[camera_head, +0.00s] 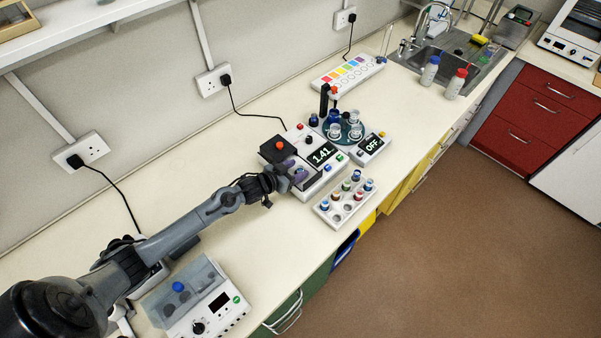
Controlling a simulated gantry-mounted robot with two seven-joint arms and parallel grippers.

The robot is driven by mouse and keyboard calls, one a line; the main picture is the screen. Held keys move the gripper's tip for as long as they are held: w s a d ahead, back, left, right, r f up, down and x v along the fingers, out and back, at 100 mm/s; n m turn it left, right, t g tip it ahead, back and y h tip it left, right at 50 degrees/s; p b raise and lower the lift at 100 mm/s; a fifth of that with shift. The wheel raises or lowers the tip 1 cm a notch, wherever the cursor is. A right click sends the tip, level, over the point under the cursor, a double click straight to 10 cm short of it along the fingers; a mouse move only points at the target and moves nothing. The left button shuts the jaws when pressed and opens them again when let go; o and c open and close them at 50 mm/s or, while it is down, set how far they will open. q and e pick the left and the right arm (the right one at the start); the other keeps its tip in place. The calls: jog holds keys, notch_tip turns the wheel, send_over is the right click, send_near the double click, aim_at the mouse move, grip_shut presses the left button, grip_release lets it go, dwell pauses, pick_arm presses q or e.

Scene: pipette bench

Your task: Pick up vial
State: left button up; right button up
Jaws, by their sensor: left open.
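A pale rack (343,213) on the bench holds several small vials with coloured caps, among them a blue-capped vial (356,175) and another vial (368,185) at its right end. My left gripper (302,175) is open, just left of the rack and in front of the device reading 1.41. It appears apart from the vials. Its fingers are small and partly blend with the device behind. I see no vial between them. My right gripper is not in view.
The white device with the 1.41 display (321,154) is close to my left gripper. Behind the rack are a round dark stand (352,133) with jars and a box reading OFF (372,145). A control box (213,309) sits at the lower left. The bench's front edge is close to the rack.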

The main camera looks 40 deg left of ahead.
pick_arm(q)
jog(key=shift+w+d+f, duration=0.1)
jog(key=shift+w+f, duration=0.15)
jog(key=shift+w, duration=0.25)
jog(key=shift+c, duration=0.2)
grip_shut()
jog(key=shift+r, duration=0.15)
